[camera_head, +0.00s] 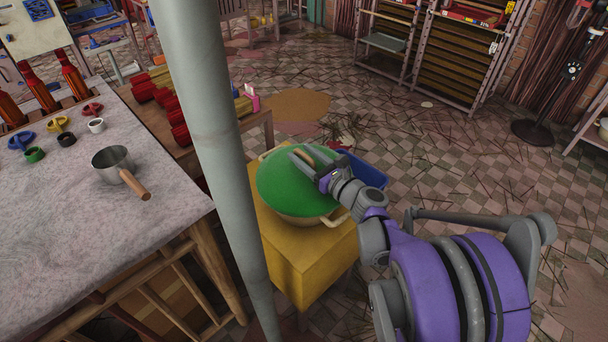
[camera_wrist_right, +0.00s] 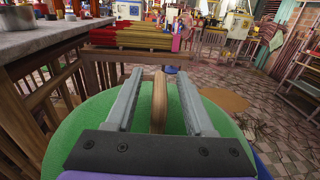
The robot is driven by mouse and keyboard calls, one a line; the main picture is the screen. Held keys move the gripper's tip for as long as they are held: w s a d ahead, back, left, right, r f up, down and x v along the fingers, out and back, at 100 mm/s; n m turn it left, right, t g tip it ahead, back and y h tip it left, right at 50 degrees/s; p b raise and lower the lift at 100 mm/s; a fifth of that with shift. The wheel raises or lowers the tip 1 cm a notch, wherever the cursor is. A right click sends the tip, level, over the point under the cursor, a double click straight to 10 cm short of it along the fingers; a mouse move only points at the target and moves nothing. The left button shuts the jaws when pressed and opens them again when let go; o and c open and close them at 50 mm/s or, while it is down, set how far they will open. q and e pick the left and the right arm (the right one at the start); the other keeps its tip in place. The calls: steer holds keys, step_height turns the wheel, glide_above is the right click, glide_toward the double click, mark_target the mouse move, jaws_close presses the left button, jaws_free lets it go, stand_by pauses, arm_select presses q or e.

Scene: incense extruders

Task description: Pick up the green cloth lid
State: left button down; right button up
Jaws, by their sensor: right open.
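The green cloth lid (camera_head: 284,184) is round and covers a pale pot (camera_head: 300,220) with side handles on a yellow stand. A wooden handle (camera_wrist_right: 159,100) stands up at the lid's middle. My right gripper (camera_head: 308,158) is over the lid. In the right wrist view, my right gripper (camera_wrist_right: 158,84) is open, with one finger on each side of the wooden handle and a gap showing on both sides. The lid (camera_wrist_right: 75,135) fills the lower part of that view. My left gripper is not in view.
A grey pole (camera_head: 205,100) stands just left of the pot. The yellow stand (camera_head: 305,263) is beside a grey-topped table (camera_head: 80,220) bearing a saucepan (camera_head: 113,163). A blue bin (camera_head: 365,172) is behind the pot. The tiled floor to the right is mostly open.

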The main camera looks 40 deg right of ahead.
jaws_close()
stand_by(1.4)
